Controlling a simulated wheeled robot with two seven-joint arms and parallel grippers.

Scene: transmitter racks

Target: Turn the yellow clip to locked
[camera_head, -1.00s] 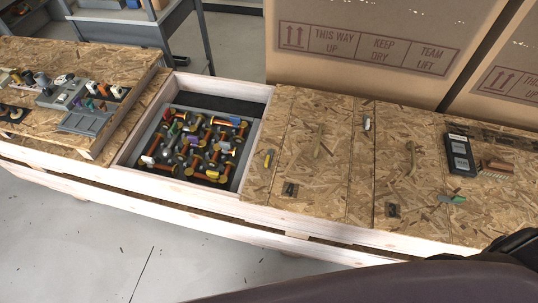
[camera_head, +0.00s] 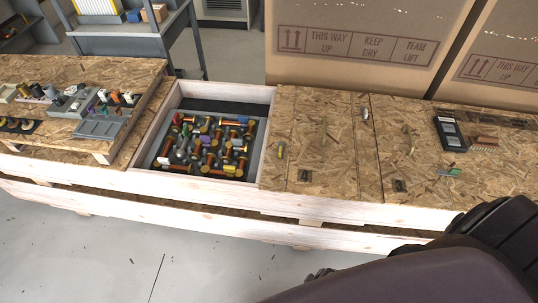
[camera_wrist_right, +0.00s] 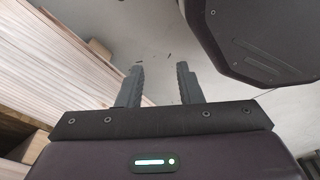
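A small yellow clip (camera_head: 280,151) sits on the wooden crate lid, just right of the open crate bay, in the head view. It looks roughly upright in the picture; its lock marking is too small to read. My right gripper (camera_wrist_right: 158,86) shows in the right wrist view with its two dark fingers apart and nothing between them. It is over the grey floor beside the crate's pale wooden side, away from the clip. My right arm fills the lower right of the head view. My left gripper is not in view.
The open bay (camera_head: 262,138) holds several coloured plugs and handles. A green clip (camera_head: 450,171), a grey-white clip (camera_head: 365,113) and a black case (camera_head: 448,132) are on the lid. Large cardboard boxes (camera_head: 365,65) stand behind. Floor in front is clear.

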